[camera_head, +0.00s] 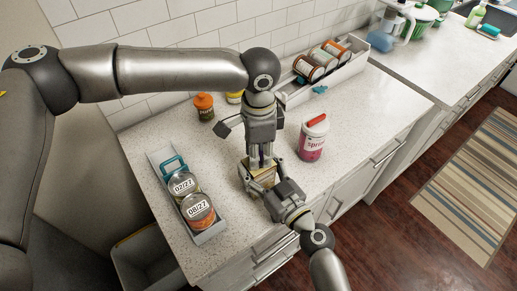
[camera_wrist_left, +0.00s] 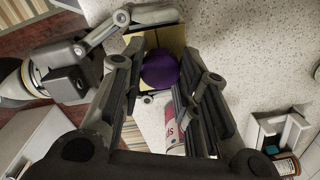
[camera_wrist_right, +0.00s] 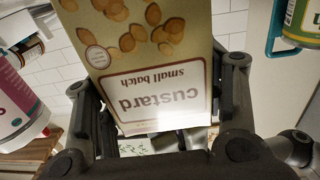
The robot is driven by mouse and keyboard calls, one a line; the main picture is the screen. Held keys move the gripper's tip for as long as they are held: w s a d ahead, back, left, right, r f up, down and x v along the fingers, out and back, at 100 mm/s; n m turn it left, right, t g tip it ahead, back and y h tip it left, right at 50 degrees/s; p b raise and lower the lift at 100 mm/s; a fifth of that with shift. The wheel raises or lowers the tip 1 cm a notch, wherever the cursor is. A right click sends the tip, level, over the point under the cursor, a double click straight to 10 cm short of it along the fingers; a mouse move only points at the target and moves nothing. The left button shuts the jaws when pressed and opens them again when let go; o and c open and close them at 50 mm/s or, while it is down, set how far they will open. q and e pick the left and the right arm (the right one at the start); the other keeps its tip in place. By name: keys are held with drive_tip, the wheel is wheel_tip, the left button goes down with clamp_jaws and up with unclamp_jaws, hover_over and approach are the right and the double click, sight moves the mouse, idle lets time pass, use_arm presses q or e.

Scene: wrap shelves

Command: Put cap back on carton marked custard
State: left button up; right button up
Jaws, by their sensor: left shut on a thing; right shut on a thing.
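The yellow carton (camera_head: 266,178) stands on the speckled counter near its front edge. The right wrist view shows its label reading "custard" (camera_wrist_right: 160,103), upside down in that picture. My right gripper (camera_head: 262,186) is shut on the carton's sides, low from the front. My left gripper (camera_head: 262,150) points down over the carton's top. It is shut on a purple cap (camera_wrist_left: 160,69), which sits between its fingers over the carton's top. Whether the cap touches the carton's spout is hidden.
A pink and white tub (camera_head: 312,142) stands close right of the carton. A grey tray (camera_head: 212,234) with two dated cans is at left. An orange bottle (camera_head: 204,107) and a white bin (camera_head: 350,58) with jars stand at the back. Counter between tray and carton is clear.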

clamp_jaws()
use_arm(q)
drive_tip(key=m, duration=0.5)
drive_tip(key=shift+m, duration=0.4)
drive_tip(key=m, duration=0.4)
drive_tip(key=shift+m, duration=0.3)
drive_tip(key=m, duration=0.4)
drive_tip(key=shift+m, duration=0.3)
drive_tip(key=m, duration=0.6)
drive_tip(key=shift+f, duration=0.1)
drive_tip(key=m, duration=1.1)
drive_tip(key=o, duration=0.6)
